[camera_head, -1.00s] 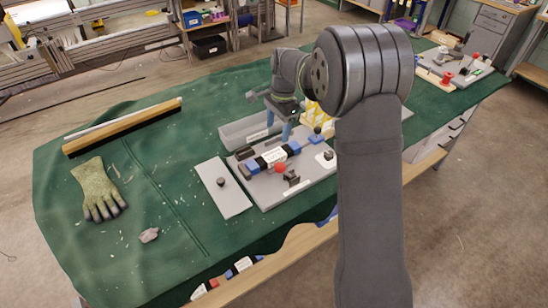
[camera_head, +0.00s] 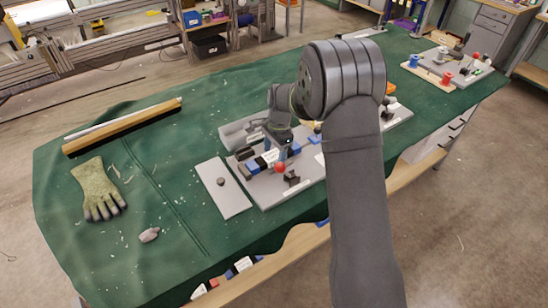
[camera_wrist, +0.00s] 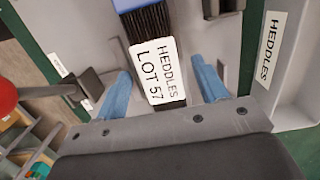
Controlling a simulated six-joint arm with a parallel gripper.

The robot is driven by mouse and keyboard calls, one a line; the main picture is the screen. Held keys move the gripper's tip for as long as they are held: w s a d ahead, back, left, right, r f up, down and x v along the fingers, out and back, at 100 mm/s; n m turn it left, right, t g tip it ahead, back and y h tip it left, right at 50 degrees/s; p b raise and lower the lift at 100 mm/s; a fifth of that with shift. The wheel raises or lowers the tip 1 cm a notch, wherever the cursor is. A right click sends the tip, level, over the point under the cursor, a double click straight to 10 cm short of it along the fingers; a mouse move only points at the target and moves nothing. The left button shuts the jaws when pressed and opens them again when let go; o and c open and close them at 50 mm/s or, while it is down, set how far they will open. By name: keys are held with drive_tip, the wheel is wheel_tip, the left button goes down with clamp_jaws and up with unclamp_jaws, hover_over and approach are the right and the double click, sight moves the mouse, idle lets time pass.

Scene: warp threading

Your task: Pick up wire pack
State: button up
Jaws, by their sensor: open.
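The wire pack (camera_wrist: 149,22) is a bundle of black wires with a blue end and a white label reading "HEDDLES LOT 57". In the head view the pack (camera_head: 253,167) lies on the grey board, partly hidden behind my gripper. My gripper (camera_wrist: 160,68) is open, with one blue finger on each side of the pack in the wrist view. Gaps show between the fingers and the pack, and nothing is held. In the head view my gripper (camera_head: 281,155) is low over the pack; its exact height is hard to tell.
A grey tray labelled "HEDDLES" (camera_wrist: 290,72) stands beside the board. A red knob (camera_head: 279,168) and a black bracket (camera_head: 291,180) stand close by. A flat grey plate (camera_head: 222,194) with a knob lies left. A glove (camera_head: 98,190) lies on the green mat.

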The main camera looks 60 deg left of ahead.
sight(273, 152)
drive_tip(key=c, duration=1.4)
wheel_tip(273, 152, up, 10)
drive_tip(key=a, duration=0.5)
drive_tip(key=w+a, duration=0.1)
drive_tip(key=a, duration=0.5)
drive_tip(key=a+r, duration=0.1)
drive_tip(key=a, duration=0.5)
drive_tip(key=shift+w+a, duration=0.15)
drive_tip(key=shift+w, duration=0.05)
